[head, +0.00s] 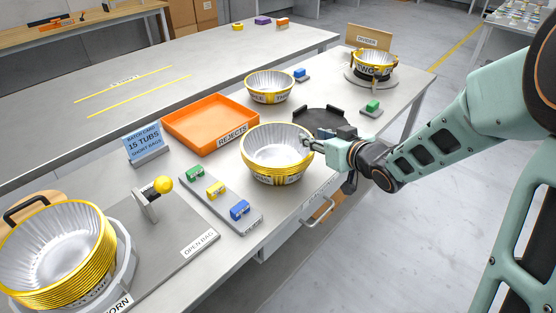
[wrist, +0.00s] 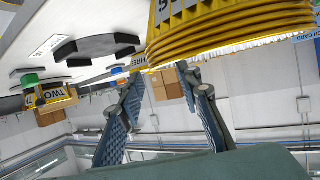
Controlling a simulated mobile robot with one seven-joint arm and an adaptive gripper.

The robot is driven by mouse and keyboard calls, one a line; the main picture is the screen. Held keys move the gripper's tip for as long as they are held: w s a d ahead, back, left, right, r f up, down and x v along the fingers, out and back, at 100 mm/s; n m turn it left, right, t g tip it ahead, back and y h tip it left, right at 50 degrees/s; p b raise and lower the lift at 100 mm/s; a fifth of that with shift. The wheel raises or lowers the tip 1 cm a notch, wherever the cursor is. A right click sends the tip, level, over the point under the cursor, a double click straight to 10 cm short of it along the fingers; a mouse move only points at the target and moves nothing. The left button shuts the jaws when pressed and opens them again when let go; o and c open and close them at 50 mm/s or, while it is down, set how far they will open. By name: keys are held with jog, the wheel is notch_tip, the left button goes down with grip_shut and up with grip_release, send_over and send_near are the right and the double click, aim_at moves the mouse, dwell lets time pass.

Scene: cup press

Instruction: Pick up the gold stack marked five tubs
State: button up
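A gold-rimmed stack of pale fluted tubs (head: 275,155) stands near the front edge of the bench, in the middle of the head view. Its front label is too small to read there. In the wrist view the gold stack (wrist: 235,32) fills the upper right, with only the end of its label showing. My gripper (head: 312,143) is at the stack's right side, close to the rim. In the wrist view my gripper (wrist: 162,76) has its two fingers spread, with nothing seen held between them. I cannot tell whether the fingers touch the rim.
An orange rejects tray (head: 211,121) lies behind left. A black round plate (head: 322,121) is behind my gripper. A smaller gold stack (head: 269,86) and one marked two (head: 374,66) stand farther back. A colored-button panel (head: 215,198) and large gold stack (head: 62,250) are left.

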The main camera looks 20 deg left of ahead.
aim_at(308, 133)
jog(key=x, duration=0.2)
jog(key=b+x, duration=0.1)
jog(key=x, duration=0.1)
jog(key=shift+w+f, duration=0.2)
jog(key=shift+f, duration=0.25)
jog(key=shift+w+a+f, duration=0.1)
jog(key=shift+w+a, duration=0.15)
jog(key=shift+w, duration=0.05)
grip_shut()
